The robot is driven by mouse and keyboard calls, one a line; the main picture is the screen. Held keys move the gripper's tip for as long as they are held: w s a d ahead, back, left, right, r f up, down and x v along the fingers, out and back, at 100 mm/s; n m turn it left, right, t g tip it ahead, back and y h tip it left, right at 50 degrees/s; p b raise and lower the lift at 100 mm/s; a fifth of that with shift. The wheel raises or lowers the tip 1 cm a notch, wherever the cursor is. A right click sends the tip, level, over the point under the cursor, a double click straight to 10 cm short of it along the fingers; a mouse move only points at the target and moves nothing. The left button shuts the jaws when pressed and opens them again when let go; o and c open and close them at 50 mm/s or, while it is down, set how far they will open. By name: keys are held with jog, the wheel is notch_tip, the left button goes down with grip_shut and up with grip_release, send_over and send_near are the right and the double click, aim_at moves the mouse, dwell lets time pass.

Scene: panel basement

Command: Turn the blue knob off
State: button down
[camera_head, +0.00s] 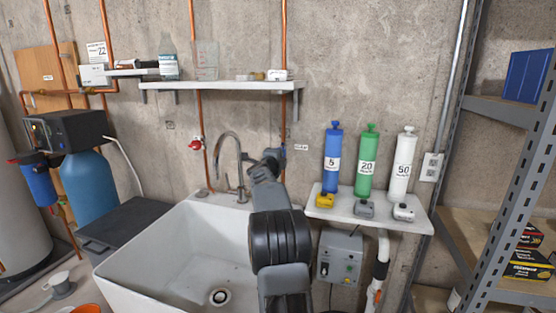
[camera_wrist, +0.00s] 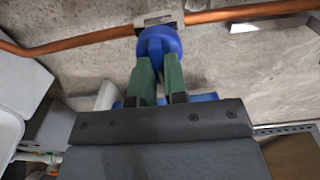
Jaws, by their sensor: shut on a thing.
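The blue knob (camera_wrist: 158,42) shows large in the wrist view, in front of a copper pipe (camera_wrist: 75,40) on the concrete wall. My gripper (camera_wrist: 159,63) has its two green fingers closed on either side of the knob's near part. In the head view my arm reaches up past the sink to the wall, and my gripper (camera_head: 270,158) is at the copper pipe right of the faucet. A little blue of the knob (camera_head: 282,151) shows there; the rest is hidden by my gripper. The knob's turn position cannot be told.
A red knob (camera_head: 196,144) sits on the pipe to the left. The faucet (camera_head: 231,150) and white sink (camera_head: 170,245) are beside and below my arm. A shelf (camera_head: 215,86) is above; a small shelf (camera_head: 330,211) with filter cartridges stands at right.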

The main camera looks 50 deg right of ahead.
dwell(0.5)
jog(key=c, duration=1.2)
grip_release()
jog(key=shift+o, duration=0.2)
jog(key=shift+a, duration=0.1)
jog(key=b+v, duration=0.2)
jog(key=v, duration=1.1)
jog(key=shift+s+a+b, duration=0.2)
jog(key=shift+a+b, duration=0.05)
jog(key=shift+b, duration=0.1)
